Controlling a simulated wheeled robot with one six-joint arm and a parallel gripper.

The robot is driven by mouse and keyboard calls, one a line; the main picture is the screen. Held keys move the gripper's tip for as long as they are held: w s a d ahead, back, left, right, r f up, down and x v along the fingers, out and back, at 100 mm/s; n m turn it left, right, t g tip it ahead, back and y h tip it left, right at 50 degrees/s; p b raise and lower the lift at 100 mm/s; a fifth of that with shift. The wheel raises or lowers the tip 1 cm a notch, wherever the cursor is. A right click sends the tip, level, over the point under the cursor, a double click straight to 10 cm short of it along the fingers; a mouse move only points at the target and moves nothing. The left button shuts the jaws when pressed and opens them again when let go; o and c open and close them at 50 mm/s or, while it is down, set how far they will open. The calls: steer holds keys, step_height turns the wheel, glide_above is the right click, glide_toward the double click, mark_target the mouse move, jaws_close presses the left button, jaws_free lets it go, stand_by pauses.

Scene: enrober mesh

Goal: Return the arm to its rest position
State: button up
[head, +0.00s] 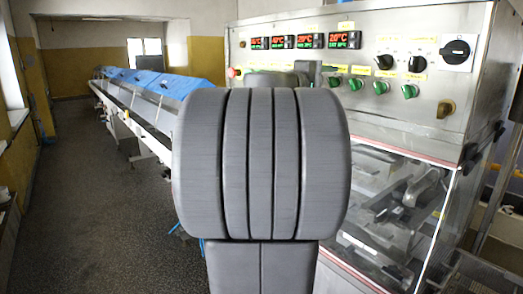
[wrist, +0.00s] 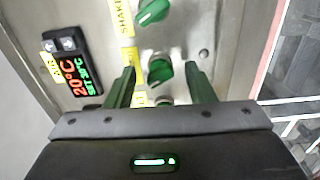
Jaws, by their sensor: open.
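My gripper (wrist: 160,71) shows in the wrist view with its two dark green fingers apart. A green knob (wrist: 160,69) of the control panel appears between the fingertips. I cannot tell whether the fingers touch it, and nothing is clearly held. In the head view, large grey parts of my own body fill the middle and hide most of the arm. A small grey part of the arm shows above them, in front of the panel. The gripper's fingers cannot be made out there.
The steel control panel (head: 367,22) has several red-and-green displays, green knobs and black switches. Another green knob (wrist: 153,11) and a temperature display (wrist: 75,74) are close to the gripper. A clear machine cover (head: 385,215) stands below right. A long conveyor (head: 135,108) runs back left; floor (head: 95,220) is open there.

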steer(key=m+p, duration=0.1)
steer(key=m, duration=0.4)
steer(key=shift+m, duration=0.3)
steer(key=shift+s+a+f, duration=0.2)
steer(key=shift+s+a, duration=0.1)
steer(key=shift+a, duration=0.25)
steer(key=shift+s+a+r, duration=0.1)
steer(key=shift+s+a, duration=0.3)
